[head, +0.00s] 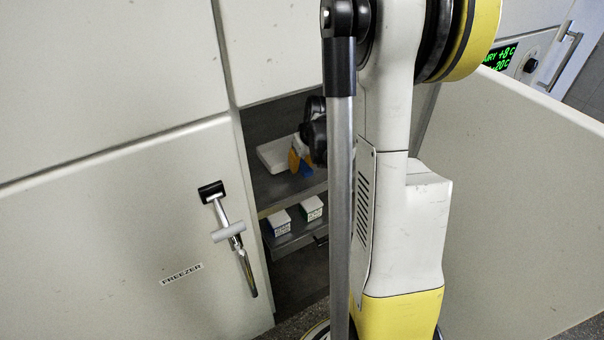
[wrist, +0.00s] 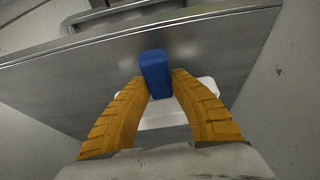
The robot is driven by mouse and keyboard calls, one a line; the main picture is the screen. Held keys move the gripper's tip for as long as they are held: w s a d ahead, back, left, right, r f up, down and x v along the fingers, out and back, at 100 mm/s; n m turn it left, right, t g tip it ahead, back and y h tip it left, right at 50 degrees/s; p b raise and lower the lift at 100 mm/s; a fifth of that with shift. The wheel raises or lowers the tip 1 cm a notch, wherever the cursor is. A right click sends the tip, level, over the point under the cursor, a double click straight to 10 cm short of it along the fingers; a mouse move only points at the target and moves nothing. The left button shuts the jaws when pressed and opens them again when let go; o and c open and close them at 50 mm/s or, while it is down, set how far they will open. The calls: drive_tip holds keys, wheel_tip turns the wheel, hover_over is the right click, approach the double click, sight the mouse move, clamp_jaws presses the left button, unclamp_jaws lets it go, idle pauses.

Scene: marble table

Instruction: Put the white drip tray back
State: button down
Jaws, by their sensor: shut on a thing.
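The white drip tray (head: 273,157) shows in the head view on the upper steel shelf inside the open compartment. In the wrist view the white tray (wrist: 165,115) is partly hidden behind my fingers. My gripper (head: 300,164) reaches into the compartment beside the tray, its orange fingers pointing down. In the wrist view my gripper (wrist: 159,78) is shut on a blue block (wrist: 156,70), which stands between the two fingertips. The blue block (head: 306,172) also shows below the fingers in the head view. I cannot tell whether the block is part of the tray.
Two small white boxes, one with a blue marking (head: 279,223) and one with a green marking (head: 311,208), stand on the lower shelf (head: 295,238). A closed door marked FREEZER (head: 182,274) is at left. An open door panel (head: 520,190) stands at right. My arm hides the compartment's right side.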

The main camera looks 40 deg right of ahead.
sight(302, 179)
drive_tip(key=f+b, duration=0.1)
drive_tip(key=f, duration=0.2)
drive_tip(key=shift+s, duration=0.2)
drive_tip(key=c, duration=1.2)
unclamp_jaws()
drive_tip(key=shift+c, duration=0.2)
drive_tip(key=shift+f, duration=0.15)
drive_tip(key=p+v, duration=0.2)
drive_tip(key=v, duration=0.1)
drive_tip(key=p+v, duration=0.1)
drive_tip(key=v, duration=0.3)
drive_tip(key=shift+s+a+p, duration=0.2)
drive_tip(key=shift+s+p, duration=0.15)
drive_tip(key=shift+p, duration=0.05)
